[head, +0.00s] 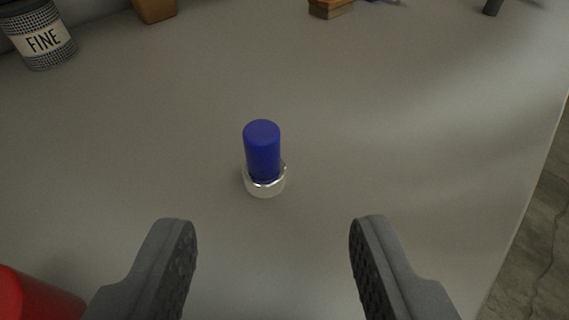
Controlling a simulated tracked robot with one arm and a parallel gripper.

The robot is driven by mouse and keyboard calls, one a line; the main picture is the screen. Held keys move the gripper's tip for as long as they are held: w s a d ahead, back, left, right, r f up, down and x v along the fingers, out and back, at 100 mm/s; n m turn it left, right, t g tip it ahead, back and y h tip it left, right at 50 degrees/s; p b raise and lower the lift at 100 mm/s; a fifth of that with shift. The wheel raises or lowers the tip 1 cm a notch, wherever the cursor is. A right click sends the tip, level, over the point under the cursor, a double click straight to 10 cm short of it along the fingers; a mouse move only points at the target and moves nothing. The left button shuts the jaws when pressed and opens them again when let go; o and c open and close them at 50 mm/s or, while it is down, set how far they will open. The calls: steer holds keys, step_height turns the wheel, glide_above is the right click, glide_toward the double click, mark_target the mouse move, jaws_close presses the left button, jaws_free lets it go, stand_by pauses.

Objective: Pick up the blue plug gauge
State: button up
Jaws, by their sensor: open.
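The blue plug gauge (262,152) is a blue cylinder standing upright in a small pale, shiny ring-like base (265,187) on the grey surface, near the middle of the head view. Its lower end is hidden by the base. My gripper (272,230) is open and empty, with its two dark ridged fingers wide apart at the bottom of the view. The gauge shows beyond the fingertips, between them and a little left of the middle of the gap. The fingers do not touch it.
A can labelled FINE (42,42) stands at the upper left. An orange-brown object (155,10) and a wooden block (331,8) are at the far edge. A red object (35,302) is at the lower left. The surface (400,130) is clear around the gauge; its edge runs down the right.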

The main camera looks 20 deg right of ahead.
mark_target(261, 147)
steer(key=b+x, duration=0.1)
steer(key=x, duration=0.6)
steer(key=shift+a+f+b+x, duration=0.1)
steer(key=shift+a+b+x, duration=0.2)
steer(key=shift+x, duration=0.85)
steer(key=shift+a+f+b+x, duration=0.1)
steer(key=shift+b+x, duration=0.3)
steer(key=shift+x, duration=0.75)
steer(key=shift+w+d, duration=0.1)
steer(key=shift+w, duration=0.15)
jaws_close()
